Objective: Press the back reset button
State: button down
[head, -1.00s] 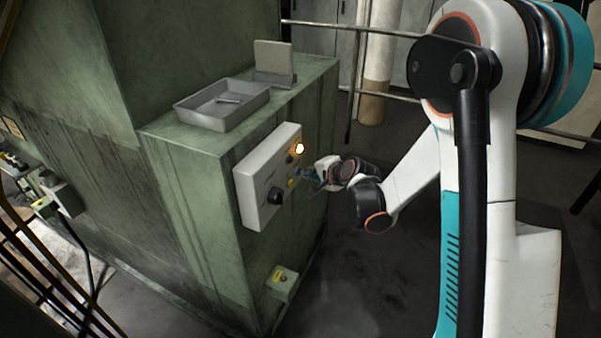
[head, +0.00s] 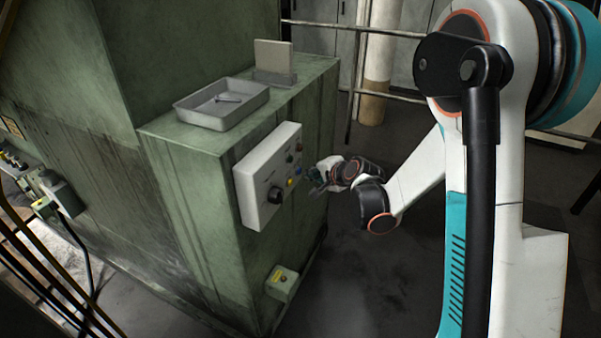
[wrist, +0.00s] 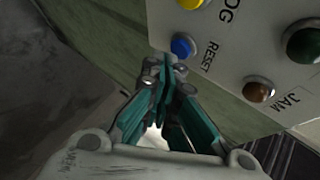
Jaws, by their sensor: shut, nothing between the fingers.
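The blue reset button (wrist: 182,46), with the word RESET beside it, sits on the pale control panel (head: 255,172) on the side of the green machine. In the head view the blue button (head: 298,170) is tiny. My gripper (wrist: 166,76) is shut and empty, with its teal fingers together, close to the blue button in the wrist view. In the head view my gripper (head: 314,180) is just right of the panel, apparently a little off its face. The brown JAM lamp (wrist: 258,90) is unlit.
The panel also has a yellow button (wrist: 190,3), a green button (wrist: 306,42) and a black knob (head: 275,195). A grey tray (head: 205,122) lies on top of the machine. A small box (head: 281,284) juts out low. The floor right of the machine is clear.

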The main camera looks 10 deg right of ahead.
jog(key=shift+s+d, duration=0.1)
jog(key=shift+d, duration=0.1)
jog(key=shift+s+d+b, duration=0.2)
jog(key=shift+s+d, duration=0.55)
jog(key=shift+d, duration=0.3)
jog(key=shift+s+d+b, duration=0.2)
jog(key=shift+s+d, duration=0.55)
jog(key=shift+d, duration=0.25)
jog(key=s+a+r+n+g+h, duration=0.1)
jog(key=s+a+r+n+g, duration=0.15)
jog(key=s+r+n, duration=0.65)
jog(key=s+r+n+h, duration=0.1)
jog(key=s, duration=1.1)
jog(key=s+r+n+g+h, duration=0.1)
jog(key=s+r+n+h, duration=0.1)
jog(key=s, duration=1)
jog(key=shift+d+r+n, duration=0.2)
jog(key=shift+n, duration=0.1)
